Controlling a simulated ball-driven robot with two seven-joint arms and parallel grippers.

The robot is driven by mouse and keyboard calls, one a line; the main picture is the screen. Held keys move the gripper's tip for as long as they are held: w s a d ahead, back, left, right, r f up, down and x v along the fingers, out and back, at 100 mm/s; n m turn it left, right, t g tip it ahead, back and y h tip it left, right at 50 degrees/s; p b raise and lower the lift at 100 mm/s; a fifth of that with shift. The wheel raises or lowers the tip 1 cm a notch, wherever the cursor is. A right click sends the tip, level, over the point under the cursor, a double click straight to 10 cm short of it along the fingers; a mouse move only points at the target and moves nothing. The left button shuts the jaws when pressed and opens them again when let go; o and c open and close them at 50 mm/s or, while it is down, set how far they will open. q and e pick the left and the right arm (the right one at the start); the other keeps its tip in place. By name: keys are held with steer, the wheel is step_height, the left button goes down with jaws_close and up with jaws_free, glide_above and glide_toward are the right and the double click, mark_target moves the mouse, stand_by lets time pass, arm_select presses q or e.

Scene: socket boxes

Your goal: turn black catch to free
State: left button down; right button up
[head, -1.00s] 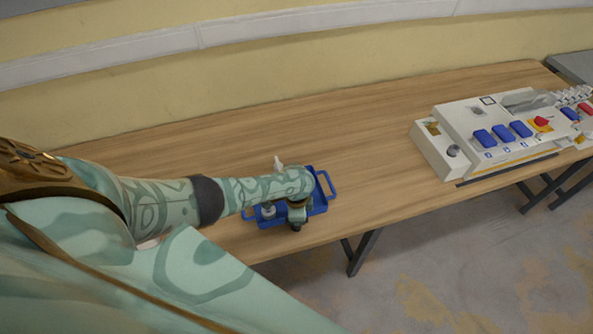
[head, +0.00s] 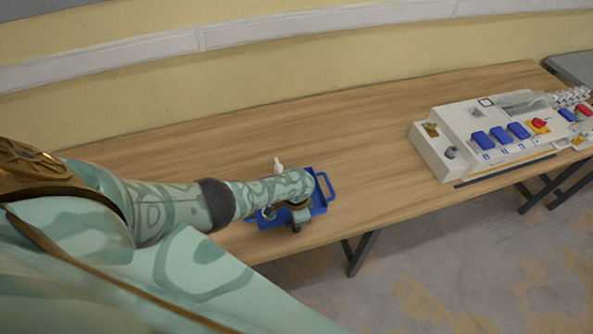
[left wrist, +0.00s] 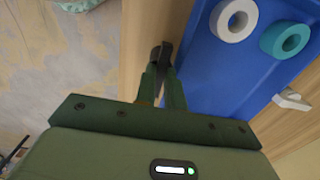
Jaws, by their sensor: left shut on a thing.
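My left gripper (head: 297,226) is at the front edge of the blue tray (head: 320,192) on the table. In the left wrist view the gripper (left wrist: 162,62) has its fingers close together on a small black piece (left wrist: 166,48) beside the blue tray (left wrist: 205,85). The piece looks like the black catch, but it is small and mostly hidden by the fingers. I cannot read its turn position. My right gripper is not in view.
A white tape roll (left wrist: 234,20) and a teal roll (left wrist: 285,39) lie in the tray. A small white piece (left wrist: 291,99) is at its far side. A white socket box (head: 470,135) with blue covers and a red knob (head: 540,122) stands right. The table between is clear.

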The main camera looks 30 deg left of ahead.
arm_select(q)
steer(key=c, duration=1.5)
jaws_free()
step_height(320, 180, up, 16)
steer(key=p, duration=0.9)
steer(key=shift+r, duration=0.15)
